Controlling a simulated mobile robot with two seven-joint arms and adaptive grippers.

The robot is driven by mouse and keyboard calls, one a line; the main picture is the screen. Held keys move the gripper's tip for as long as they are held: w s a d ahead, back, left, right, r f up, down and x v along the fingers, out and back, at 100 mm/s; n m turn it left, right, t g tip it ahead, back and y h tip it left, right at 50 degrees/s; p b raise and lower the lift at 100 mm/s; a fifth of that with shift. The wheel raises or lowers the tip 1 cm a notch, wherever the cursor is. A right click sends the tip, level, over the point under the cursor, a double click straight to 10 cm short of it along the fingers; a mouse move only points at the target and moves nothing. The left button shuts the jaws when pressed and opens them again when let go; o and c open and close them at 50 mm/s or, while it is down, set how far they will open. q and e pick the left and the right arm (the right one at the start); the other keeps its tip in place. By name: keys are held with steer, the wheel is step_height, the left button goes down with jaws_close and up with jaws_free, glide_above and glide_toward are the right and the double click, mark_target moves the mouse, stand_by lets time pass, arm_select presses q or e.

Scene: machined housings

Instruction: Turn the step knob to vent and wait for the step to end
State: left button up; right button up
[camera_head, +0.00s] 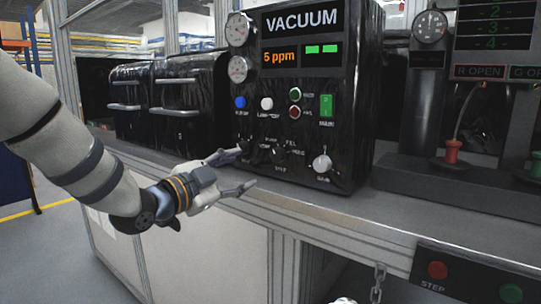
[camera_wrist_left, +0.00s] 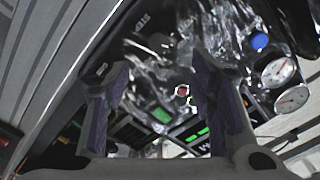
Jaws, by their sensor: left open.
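The black vacuum unit (camera_head: 352,110) stands on the bench with its front panel towards me. Its display reads 5 ppm beside two green bars. The step knob (camera_head: 277,152) seems to be the dark knob low on the panel, among small white labels; its pointer setting cannot be made out. My left gripper (camera_head: 238,171) is open and empty, its fingertips just left of the dark knob, apparently apart from it. In the left wrist view both fingers (camera_wrist_left: 158,75) are spread, with the blurred, glossy panel between and beyond them.
A pale knob (camera_head: 321,163) sits at the panel's lower right. Blue, white, red and green buttons sit above. Two gauges (camera_head: 238,50) are on the left edge. Black cases with handles (camera_head: 180,112) stand left. A red-and-green button box (camera_head: 470,280) hangs at the bench front.

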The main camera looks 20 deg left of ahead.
mark_target(276, 156)
arm_select(q)
steer(key=x, duration=0.3)
steer(key=b+x, duration=0.1)
steer(key=x, duration=0.7)
steer(key=shift+w+d+f, duration=0.15)
steer(key=shift+d+f, duration=0.15)
steer(key=shift+w+d+r, duration=0.1)
steer(key=shift+w+r, duration=0.05)
steer(key=shift+w, duration=0.1)
steer(key=shift+r, duration=0.25)
arm_select(e)
steer(key=shift+s+d+f+g, duration=0.2)
steer(key=shift+s+f+g, duration=0.3)
steer(key=shift+s+f, duration=0.55)
arm_select(q)
steer(key=c, duration=1.2)
arm_select(e)
steer(key=shift+r, duration=0.1)
